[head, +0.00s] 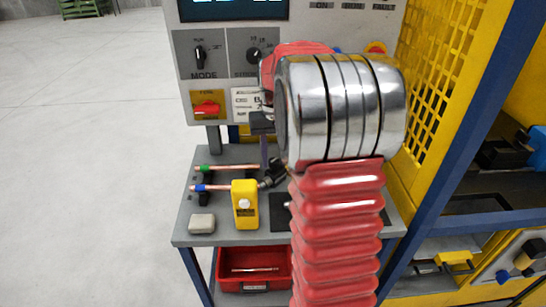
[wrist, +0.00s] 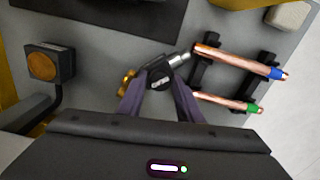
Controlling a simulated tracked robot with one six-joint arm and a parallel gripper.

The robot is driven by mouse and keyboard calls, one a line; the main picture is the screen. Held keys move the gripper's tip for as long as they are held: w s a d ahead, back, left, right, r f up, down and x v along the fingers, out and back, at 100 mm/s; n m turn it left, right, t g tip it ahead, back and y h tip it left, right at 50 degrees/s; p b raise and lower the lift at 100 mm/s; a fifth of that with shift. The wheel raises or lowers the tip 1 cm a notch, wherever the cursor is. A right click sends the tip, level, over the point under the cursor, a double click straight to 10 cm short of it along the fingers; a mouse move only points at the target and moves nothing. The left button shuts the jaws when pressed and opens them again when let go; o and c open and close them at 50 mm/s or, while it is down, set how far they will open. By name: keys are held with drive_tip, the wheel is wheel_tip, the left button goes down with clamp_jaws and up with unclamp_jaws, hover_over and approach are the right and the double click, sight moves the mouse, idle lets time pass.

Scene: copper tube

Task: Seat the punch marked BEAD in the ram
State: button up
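My gripper (wrist: 161,92) points down over the bench, its two dark purple-grey fingers apart. At the fingertips is a dark tool (wrist: 160,70) with a round black body, a silver tip toward the tubes and a brass knob on its other side. It also shows in the head view (head: 275,173), beside my finger. I cannot tell whether the fingers touch it or only stand over it. No BEAD marking is readable, so I cannot tell which part is the punch or the ram. My wrist and red arm sleeve hide part of the bench in the head view.
Two copper tubes, blue-ended (wrist: 240,60) and green-ended (wrist: 225,101), lie on black rests left of the tool in the head view. A yellow box (head: 245,206), a pale block (head: 202,223) and a dark pad (head: 279,212) are nearer. An orange-faced post (wrist: 45,64) stands beside.

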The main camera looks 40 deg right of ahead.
drive_tip(key=shift+o, duration=1.2)
wheel_tip(320, 180, up, 12)
drive_tip(key=shift+r, duration=0.15)
